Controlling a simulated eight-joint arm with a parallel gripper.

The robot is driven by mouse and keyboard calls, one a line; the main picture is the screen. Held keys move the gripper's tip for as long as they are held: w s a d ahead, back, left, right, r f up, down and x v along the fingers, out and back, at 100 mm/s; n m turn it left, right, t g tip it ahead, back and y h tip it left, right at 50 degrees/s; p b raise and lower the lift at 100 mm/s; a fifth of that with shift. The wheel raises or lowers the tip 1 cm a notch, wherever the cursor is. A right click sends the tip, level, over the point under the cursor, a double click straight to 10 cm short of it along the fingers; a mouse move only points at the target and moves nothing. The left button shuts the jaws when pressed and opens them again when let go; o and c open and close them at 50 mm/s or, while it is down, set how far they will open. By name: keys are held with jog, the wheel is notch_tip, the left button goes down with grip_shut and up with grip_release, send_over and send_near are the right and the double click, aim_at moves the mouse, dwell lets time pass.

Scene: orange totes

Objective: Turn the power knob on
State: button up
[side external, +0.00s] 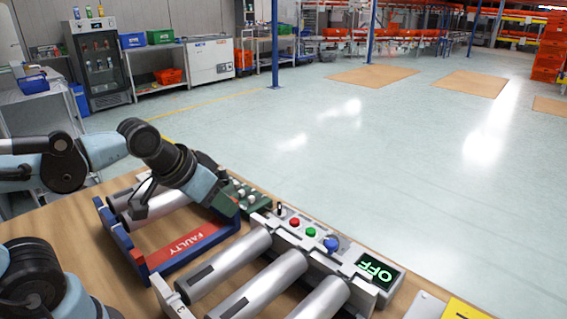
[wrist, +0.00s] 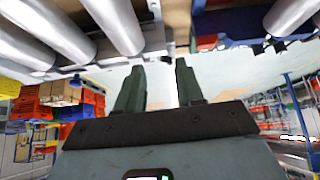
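A grey panel (side external: 345,258) carries a small black upright switch (side external: 281,209), a red button (side external: 294,222), a green button (side external: 311,232) and a blue knob (side external: 331,245). No label shows which one is the power knob. A display (side external: 377,272) at the panel's right end reads OFF in green letters. My gripper (wrist: 159,65) shows two dark green fingers, apart, with nothing between them. In the wrist view the panel's face is mostly out of sight.
Silver cylinders (side external: 240,262) lie in a rack along the panel. A red and blue frame (side external: 188,245) marked FAULTY stands left, holding more cylinders (side external: 158,208). A yellow sheet (side external: 466,309) lies at the table's right.

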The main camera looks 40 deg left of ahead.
jog(key=w+r+n+g, duration=0.4)
jog(key=w+r+n, duration=0.1)
jog(key=w, duration=0.4)
jog(key=n+g, duration=0.3)
jog(key=n, duration=0.1)
send_over(280, 205)
notch_tip(280, 205, down, 2)
notch_tip(280, 205, down, 12)
jog(key=shift+a+f, duration=0.1)
jog(key=shift+c, duration=0.3)
grip_shut()
